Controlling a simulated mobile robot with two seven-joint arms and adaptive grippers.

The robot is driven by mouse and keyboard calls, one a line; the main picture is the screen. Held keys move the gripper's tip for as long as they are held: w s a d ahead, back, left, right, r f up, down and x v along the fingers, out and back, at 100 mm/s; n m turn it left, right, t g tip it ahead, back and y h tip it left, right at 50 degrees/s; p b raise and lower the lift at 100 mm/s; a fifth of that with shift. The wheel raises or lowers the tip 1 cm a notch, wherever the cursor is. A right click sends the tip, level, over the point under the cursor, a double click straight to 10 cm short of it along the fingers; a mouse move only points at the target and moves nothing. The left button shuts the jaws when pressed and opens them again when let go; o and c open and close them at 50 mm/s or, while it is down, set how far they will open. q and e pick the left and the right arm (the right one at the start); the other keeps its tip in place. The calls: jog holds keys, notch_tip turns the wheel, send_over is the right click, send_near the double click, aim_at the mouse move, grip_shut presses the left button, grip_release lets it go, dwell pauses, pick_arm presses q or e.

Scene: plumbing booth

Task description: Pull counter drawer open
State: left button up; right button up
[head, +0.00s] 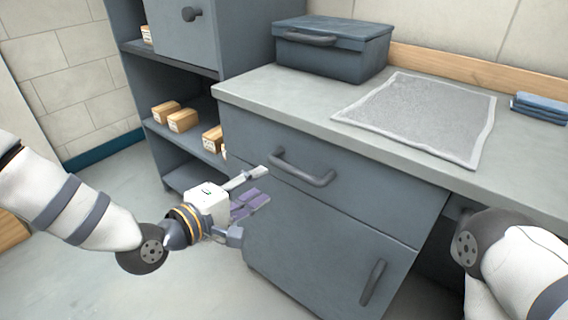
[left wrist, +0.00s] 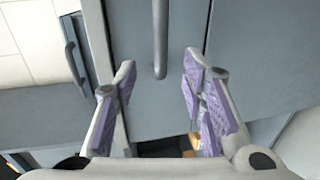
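The counter drawer (head: 345,188) is a grey-blue front under the worktop, and it looks closed. Its dark bar handle (head: 302,169) runs across the front. My left gripper (head: 262,186) is open and empty, to the left of the handle and in front of the drawer. In the left wrist view, the handle (left wrist: 160,35) appears upright, with its lower end between the open fingertips (left wrist: 160,68). The fingers do not appear to touch it. My right arm shows at the right edge of the head view, but its gripper is out of view.
A lower door (head: 325,255) with its own handle (head: 373,282) is below the drawer. A toolbox (head: 335,55) and a grey mat (head: 420,112) sit on the worktop (head: 285,95). Shelves with several small boxes (head: 183,120) stand at left. The floor at left is clear.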

aim_at(287, 170)
pick_arm(q)
jog(key=b+x, duration=0.1)
jog(key=x, duration=1)
jog(key=shift+w+d+f, duration=0.1)
jog(key=shift+d, duration=0.25)
grip_shut()
